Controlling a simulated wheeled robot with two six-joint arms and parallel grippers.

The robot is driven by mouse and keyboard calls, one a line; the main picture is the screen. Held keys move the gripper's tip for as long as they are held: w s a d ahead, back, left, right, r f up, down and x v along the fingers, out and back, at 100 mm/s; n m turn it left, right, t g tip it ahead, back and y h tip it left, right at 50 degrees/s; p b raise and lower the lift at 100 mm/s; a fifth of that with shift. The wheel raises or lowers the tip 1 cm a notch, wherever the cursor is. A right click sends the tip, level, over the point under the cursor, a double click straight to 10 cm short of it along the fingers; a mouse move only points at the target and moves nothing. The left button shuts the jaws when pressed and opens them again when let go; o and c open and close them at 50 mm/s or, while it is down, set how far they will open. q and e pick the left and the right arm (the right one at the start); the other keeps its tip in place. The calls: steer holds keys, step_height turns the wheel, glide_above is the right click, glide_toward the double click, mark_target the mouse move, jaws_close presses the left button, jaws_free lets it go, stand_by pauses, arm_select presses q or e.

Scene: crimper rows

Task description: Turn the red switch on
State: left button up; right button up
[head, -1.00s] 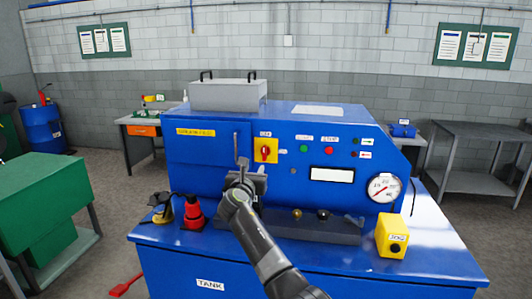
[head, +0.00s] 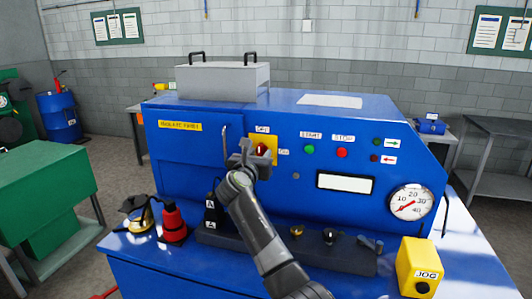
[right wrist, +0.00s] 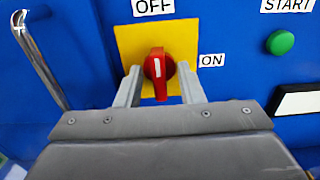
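The red switch (right wrist: 159,70) is a rotary knob on a yellow plate (right wrist: 127,42) on the blue machine's front. Its white mark points up toward the OFF label (right wrist: 152,6); the ON label (right wrist: 212,60) is to its right. In the head view the switch (head: 262,149) is partly hidden by my right gripper (head: 256,158). In the right wrist view the right gripper (right wrist: 160,88) is open, one finger on each side of the knob, with small gaps showing. My left gripper is not in view.
A green START button (right wrist: 281,43) sits to the right, and a metal handle (right wrist: 40,60) to the left. In the head view, a red STOP button (head: 342,153), a gauge (head: 410,202) and a yellow JOG box (head: 418,267) are farther right.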

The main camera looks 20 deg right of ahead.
steer(key=shift+w+r, duration=0.1)
steer(key=shift+w, duration=0.05)
steer(key=shift+r, duration=0.1)
jaws_close()
